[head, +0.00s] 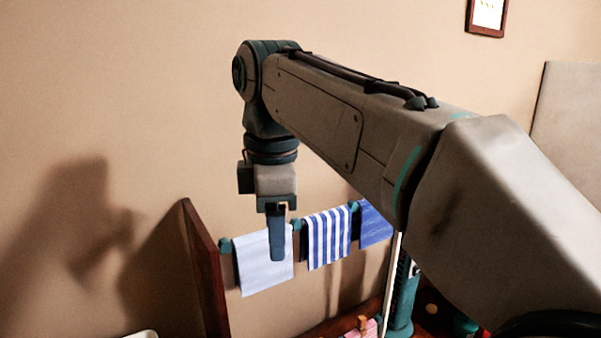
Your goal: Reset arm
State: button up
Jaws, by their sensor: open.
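My arm reaches across the head view from the lower right, with its elbow raised at the upper middle. My gripper (278,250) hangs pointing down at the end of it, in front of a pale towel (262,268) as seen from here. The fingers are seen edge-on and overlap in this view. They are open, and nothing shows held between them. I cannot tell the exact distance from the gripper to the towel.
A towel rack with a dark wooden side panel (204,270) holds the pale towel, a striped towel (327,238) and a blue towel (375,224). A beige wall (120,90) stands behind. A small framed picture (487,14) hangs at the upper right.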

jog(key=s+d+f+m+t, duration=0.1)
jog(key=s+d+f+m, duration=0.3)
jog(key=d+f+m, duration=0.5)
jog(key=s+d+f+m+t, duration=0.1)
jog(key=s+d+f+m, duration=0.3)
jog(key=d+f+m, duration=0.5)
notch_tip(320, 180, down, 6)
jog(key=shift+s+d+f+m, duration=0.1)
jog(key=shift+s+d+m, duration=0.25)
jog(key=shift+m, duration=0.55)
jog(key=shift+a, duration=0.1)
